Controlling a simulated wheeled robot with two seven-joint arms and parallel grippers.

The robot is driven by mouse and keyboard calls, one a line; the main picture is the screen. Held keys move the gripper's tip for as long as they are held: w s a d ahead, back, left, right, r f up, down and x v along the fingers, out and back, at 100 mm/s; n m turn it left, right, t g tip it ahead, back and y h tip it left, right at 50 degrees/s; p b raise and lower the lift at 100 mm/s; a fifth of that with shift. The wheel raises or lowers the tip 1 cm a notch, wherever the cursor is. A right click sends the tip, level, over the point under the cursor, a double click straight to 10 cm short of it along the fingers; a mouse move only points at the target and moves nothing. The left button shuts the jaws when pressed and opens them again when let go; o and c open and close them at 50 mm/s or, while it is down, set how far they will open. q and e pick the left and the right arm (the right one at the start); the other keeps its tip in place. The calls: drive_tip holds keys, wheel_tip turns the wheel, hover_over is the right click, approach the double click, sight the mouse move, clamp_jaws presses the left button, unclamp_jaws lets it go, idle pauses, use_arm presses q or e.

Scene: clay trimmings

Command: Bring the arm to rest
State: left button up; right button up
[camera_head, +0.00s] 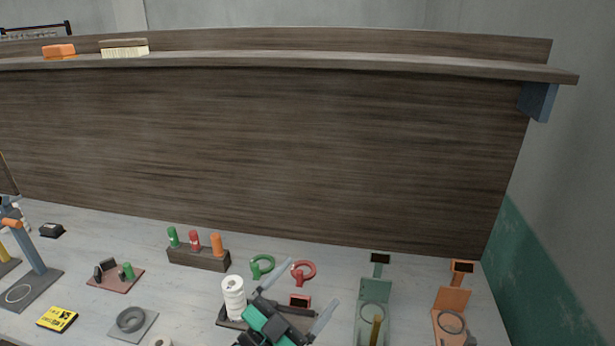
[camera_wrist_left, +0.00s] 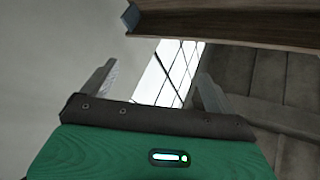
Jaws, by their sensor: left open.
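My left gripper (camera_head: 297,289) shows at the bottom of the head view, with its green and black body and two grey fingers spread wide apart. Nothing is between the fingers. It is above the front part of the bench and partly covers a dark board there. In the left wrist view the same open gripper (camera_wrist_left: 155,85) faces a pale wall, a window and the underside of a wooden shelf, with no object between the fingers. My right gripper is in neither view.
The grey bench (camera_head: 330,262) holds a white spool (camera_head: 233,298), a rack with coloured cylinders (camera_head: 198,257), green (camera_head: 262,266) and red (camera_head: 303,272) rings, a green fixture (camera_head: 374,315) and an orange fixture (camera_head: 451,318). A wooden shelf (camera_head: 300,62) overhangs the back panel.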

use_arm(q)
drive_tip(key=s+a+f+n+y, duration=0.1)
drive_tip(key=a+f+n+y, duration=0.55)
drive_tip(key=a+y, duration=0.2)
drive_tip(key=s+a+f+n+y, duration=0.1)
drive_tip(key=a+f+n+y, duration=0.4)
drive_tip(key=a+n+y, duration=0.3)
drive_tip(key=s+a+f+m+g, duration=0.1)
drive_tip(key=s+a+f+g, duration=0.2)
drive_tip(key=s+f+g, duration=0.6)
drive_tip(key=s+a+f+g, duration=0.3)
drive_tip(key=s+f+g, duration=0.15)
drive_tip(key=s, duration=0.75)
drive_tip(key=s+f+x, duration=0.1)
drive_tip(key=s+x, duration=0.3)
drive_tip(key=x, duration=1.1)
drive_tip(key=s+d+f+x, duration=0.1)
drive_tip(key=s+x, duration=0.2)
drive_tip(key=x, duration=1.2)
drive_tip(key=s+a+f+g, duration=0.1)
drive_tip(key=s+a+f, duration=0.2)
drive_tip(key=s+f, duration=1.7)
drive_tip(key=shift+a+f+g+b, duration=0.15)
drive_tip(key=shift+g+b, duration=0.2)
